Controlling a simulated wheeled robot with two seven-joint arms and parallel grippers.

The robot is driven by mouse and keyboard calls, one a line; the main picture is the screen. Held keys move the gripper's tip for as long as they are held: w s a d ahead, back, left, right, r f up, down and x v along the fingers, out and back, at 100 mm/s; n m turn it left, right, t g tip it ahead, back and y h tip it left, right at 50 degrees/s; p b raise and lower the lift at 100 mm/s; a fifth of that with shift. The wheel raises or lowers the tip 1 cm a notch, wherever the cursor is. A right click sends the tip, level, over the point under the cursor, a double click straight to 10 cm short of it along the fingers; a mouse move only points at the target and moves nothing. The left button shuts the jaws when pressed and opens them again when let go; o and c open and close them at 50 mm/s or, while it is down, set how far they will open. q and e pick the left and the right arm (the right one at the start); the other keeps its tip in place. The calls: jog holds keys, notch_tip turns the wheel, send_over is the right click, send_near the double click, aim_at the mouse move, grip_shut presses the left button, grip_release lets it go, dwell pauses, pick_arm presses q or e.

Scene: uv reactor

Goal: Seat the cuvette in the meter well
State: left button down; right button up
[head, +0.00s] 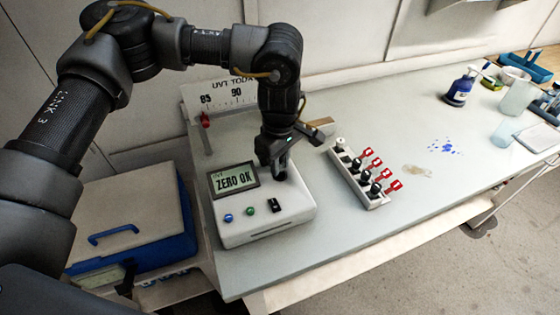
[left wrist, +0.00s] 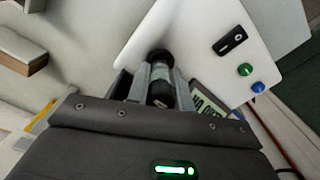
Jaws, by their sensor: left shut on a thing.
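The meter (head: 268,219) is a white box with a display (head: 234,180) reading "ZERO OK"; its white top (left wrist: 205,30) also shows in the left wrist view. My left gripper (head: 279,172) is over the back right part of the meter, pointing down. In the left wrist view my left gripper (left wrist: 158,80) is shut on a small dark-capped cuvette (left wrist: 159,58) between its fingers. The meter well is hidden behind the gripper, so I cannot tell whether the cuvette is in it or above it. My right gripper is not in view.
A white rack (head: 372,202) with several dark-capped vials and red tags stands right of the meter. A blue case (head: 130,225) is at the left. A blue bottle (head: 461,88) and beakers stand at the far right.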

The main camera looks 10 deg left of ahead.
pick_arm(q)
jog(key=shift+f+b, duration=0.75)
jog(key=shift+f, duration=0.35)
jog(key=c, duration=1.1)
grip_release()
jog(key=shift+c, duration=0.2)
jog(key=shift+r, duration=0.1)
notch_tip(320, 180, up, 11)
jog(key=shift+f+b, duration=0.15)
jog(key=shift+b, duration=0.65)
jog(key=shift+d, duration=0.1)
